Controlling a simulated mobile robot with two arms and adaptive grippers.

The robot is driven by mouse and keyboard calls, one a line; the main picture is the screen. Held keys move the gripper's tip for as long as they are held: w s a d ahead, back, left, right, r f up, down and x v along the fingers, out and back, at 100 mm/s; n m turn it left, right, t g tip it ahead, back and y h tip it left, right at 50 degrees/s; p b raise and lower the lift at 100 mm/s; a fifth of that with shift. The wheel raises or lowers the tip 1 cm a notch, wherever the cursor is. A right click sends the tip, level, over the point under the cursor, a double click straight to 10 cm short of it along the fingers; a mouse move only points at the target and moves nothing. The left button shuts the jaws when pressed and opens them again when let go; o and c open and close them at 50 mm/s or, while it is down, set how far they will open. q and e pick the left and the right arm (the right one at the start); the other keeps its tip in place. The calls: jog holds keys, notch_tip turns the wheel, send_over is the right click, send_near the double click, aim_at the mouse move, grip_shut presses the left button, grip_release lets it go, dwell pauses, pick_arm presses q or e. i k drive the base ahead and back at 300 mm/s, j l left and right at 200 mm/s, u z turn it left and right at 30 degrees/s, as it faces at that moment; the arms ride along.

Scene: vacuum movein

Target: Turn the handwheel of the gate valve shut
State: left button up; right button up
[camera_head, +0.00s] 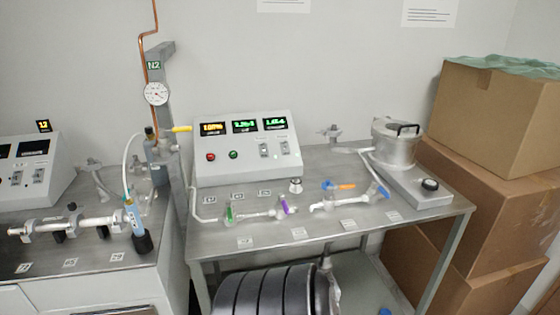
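Neither of my grippers is in view. A round black knob (430,185) stands on a flat grey plate (412,193) at the right end of the bench. It may be the handwheel of the gate valve, but I cannot tell for sure, nor how far it is turned. The plate reaches out from under a silvery cylindrical chamber (396,150) with a black handle on its lid. Glass valves with purple (284,205), green (229,213), orange (346,186) and blue (382,192) parts lie along the bench. Nothing touches the knob.
A controller box (247,160) with lit displays stands at the back of the grey bench (330,228). Cardboard boxes (495,185) are stacked close on the right. A black ribbed cylinder (265,295) sits below the bench. A left bench (85,250) holds more glassware. The bench's front strip is mostly clear.

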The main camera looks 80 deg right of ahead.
aim_at(429, 184)
jog(key=z, duration=3.6)
